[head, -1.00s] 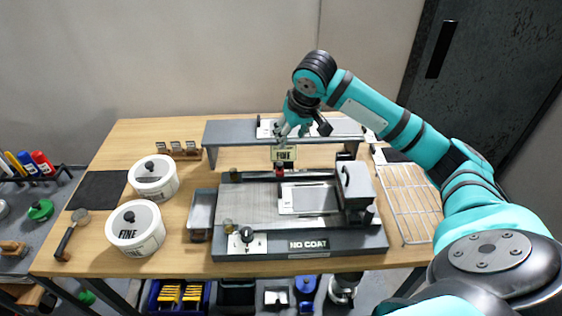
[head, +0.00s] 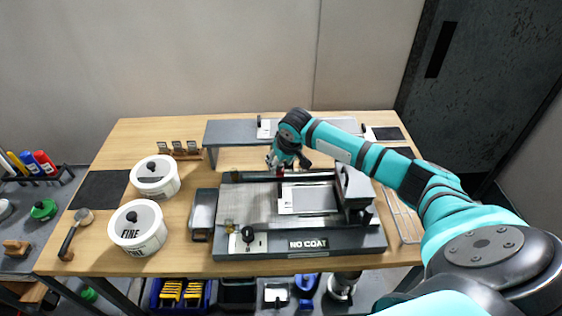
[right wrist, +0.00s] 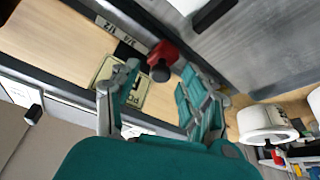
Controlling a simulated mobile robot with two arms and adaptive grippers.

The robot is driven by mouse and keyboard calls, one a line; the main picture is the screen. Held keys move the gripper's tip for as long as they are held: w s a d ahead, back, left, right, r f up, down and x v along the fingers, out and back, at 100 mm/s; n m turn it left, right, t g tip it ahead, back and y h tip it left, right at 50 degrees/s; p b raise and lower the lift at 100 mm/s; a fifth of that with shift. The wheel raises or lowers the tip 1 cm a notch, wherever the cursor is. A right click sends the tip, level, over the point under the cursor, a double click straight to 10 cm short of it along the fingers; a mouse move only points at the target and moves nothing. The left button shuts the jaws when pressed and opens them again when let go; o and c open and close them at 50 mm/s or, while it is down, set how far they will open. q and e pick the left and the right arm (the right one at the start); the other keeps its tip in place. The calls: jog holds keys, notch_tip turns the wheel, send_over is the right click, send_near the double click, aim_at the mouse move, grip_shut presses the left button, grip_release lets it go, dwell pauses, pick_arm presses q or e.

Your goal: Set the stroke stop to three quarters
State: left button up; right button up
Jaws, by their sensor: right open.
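The stroke stop, a red block with a black knob (right wrist: 162,60), sits on the dark rear rail of the grey coating machine (head: 350,242). In the right wrist view it lies between and just beyond my right gripper's fingertips (right wrist: 158,82). The fingers are apart, and I cannot tell whether they touch it. A small scale label (right wrist: 118,36) with fraction marks lies beside the stop, partly hard to read. In the head view my right gripper (head: 277,164) is above the rail and largely covers the stop. My left gripper is not in view.
A raised grey shelf (head: 232,131) stands close behind the rail. A cream sign (right wrist: 112,72) is partly hidden by a finger. A black carriage (head: 355,187) stands on the machine's right. Two white tubs (head: 137,238) and a grey tray (head: 203,208) are to the left.

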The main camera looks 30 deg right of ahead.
aim_at(294, 175)
grip_shut()
dwell(0.3)
jog(key=s+d+p, duration=0.1)
jog(key=d+p, duration=0.1)
jog(key=d, duration=0.1)
jog(key=shift+s+r, duration=0.15)
jog(key=shift+s, duration=0.25)
jog(key=shift+s+d, duration=0.2)
jog(key=shift+d, duration=0.05)
grip_release()
jog(key=shift+w, duration=0.1)
